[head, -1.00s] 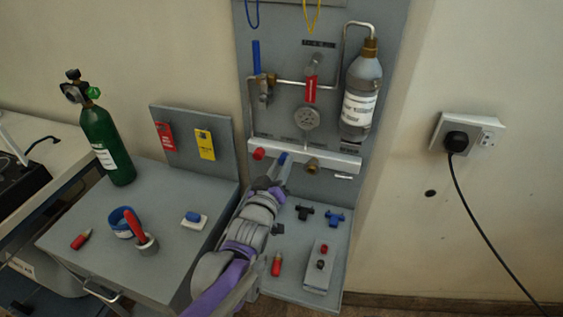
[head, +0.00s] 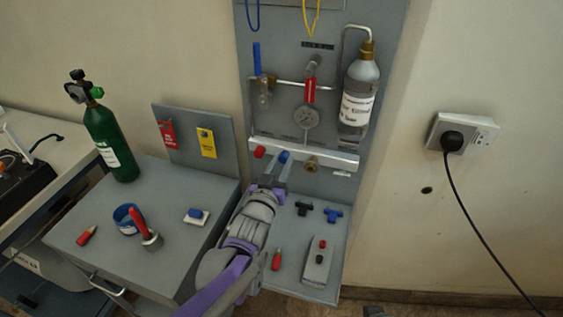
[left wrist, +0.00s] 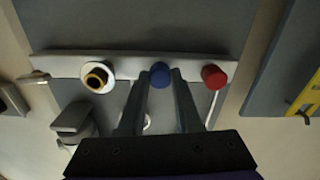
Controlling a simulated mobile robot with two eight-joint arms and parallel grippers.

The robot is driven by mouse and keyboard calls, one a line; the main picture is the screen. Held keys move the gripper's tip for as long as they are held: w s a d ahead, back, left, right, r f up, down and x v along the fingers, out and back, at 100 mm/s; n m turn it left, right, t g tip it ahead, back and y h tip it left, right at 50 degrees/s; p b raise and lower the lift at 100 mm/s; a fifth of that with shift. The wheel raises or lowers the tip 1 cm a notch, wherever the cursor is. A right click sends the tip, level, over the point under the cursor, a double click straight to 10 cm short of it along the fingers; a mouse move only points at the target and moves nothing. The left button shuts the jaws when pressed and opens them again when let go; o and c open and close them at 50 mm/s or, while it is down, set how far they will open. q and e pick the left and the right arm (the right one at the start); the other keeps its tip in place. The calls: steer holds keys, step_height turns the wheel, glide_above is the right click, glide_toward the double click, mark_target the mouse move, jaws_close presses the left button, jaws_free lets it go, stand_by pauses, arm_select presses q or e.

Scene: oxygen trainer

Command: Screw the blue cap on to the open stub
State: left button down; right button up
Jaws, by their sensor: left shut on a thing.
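The blue cap (head: 284,156) is at the middle of the pale rail (head: 333,160) on the wall panel, between the red cap and a brass stub. My left gripper (head: 277,168) reaches up to the rail and is shut on the blue cap. In the left wrist view the blue cap (left wrist: 160,73) sits between the two fingertips (left wrist: 160,82), in front of the rail. What is behind the cap is hidden, so I cannot tell whether it is threaded on. The brass stub (head: 312,163) is uncapped; its round opening (left wrist: 97,77) faces the wrist camera.
The red cap (head: 259,152) is close beside the blue cap. A gauge (head: 306,118) and a grey bottle (head: 359,100) are above the rail. Black and blue fittings (head: 333,215) and a small switch box (head: 317,262) lie on the shelf below. A green cylinder (head: 110,140) stands left.

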arm_select(q)
steer(key=shift+m+p, duration=0.4)
steer(key=shift+m, duration=1)
steer(key=shift+m, duration=0.5)
steer(key=c, duration=0.6)
jaws_free()
steer(key=shift+p+v, duration=0.3)
steer(key=shift+v, duration=0.8)
steer(key=n+b, duration=0.1)
steer(key=n, duration=0.1)
steer(key=shift+f+n, duration=0.1)
steer(key=shift+n, duration=0.6)
